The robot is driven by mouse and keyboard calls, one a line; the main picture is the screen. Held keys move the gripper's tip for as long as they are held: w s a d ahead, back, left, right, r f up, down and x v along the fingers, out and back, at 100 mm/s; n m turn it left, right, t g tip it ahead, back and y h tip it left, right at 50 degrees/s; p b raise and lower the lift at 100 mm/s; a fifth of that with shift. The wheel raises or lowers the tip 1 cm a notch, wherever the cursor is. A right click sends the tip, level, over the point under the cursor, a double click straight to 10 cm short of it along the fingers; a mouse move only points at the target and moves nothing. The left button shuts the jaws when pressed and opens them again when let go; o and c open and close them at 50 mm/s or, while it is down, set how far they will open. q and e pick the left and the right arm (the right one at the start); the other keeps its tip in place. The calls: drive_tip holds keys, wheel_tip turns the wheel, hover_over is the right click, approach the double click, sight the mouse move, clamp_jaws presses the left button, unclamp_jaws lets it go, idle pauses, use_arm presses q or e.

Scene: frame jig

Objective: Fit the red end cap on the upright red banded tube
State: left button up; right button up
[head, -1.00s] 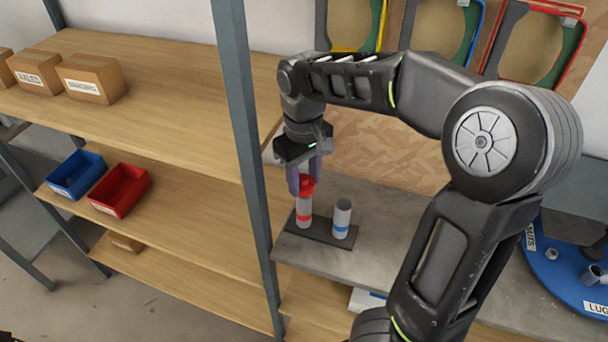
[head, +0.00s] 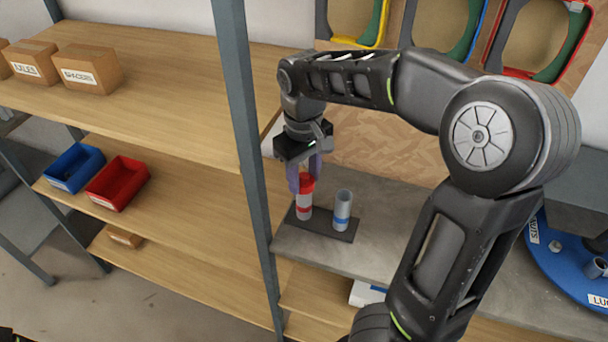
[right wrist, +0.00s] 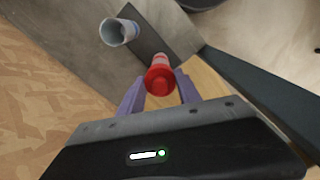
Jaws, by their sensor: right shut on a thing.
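The red banded tube (head: 304,212) stands upright at the left end of a dark base plate (head: 322,229). The red end cap (head: 307,183) is at the tube's top and looks in line with it. In the right wrist view the cap (right wrist: 160,80) sits between my fingertips, with the pale tube (right wrist: 160,60) just behind it. My right gripper (head: 304,180) is shut on the cap from above. Whether the cap is fully seated cannot be told. My left gripper is out of view.
An open grey tube with a blue band (head: 342,209) stands close to the right on the same plate. A grey shelf post (head: 243,130) rises close on the left. The grey worktop (head: 375,205) is clear to the right, up to a blue turntable (head: 570,270).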

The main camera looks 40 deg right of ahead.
drive_tip(key=shift+f+b, duration=0.3)
drive_tip(key=shift+f, duration=0.2)
idle(0.3)
drive_tip(key=o, duration=1.4)
drive_tip(key=shift+r+b, duration=0.35)
drive_tip(key=shift+r, duration=3.6)
drive_tip(key=shift+f, duration=0.1)
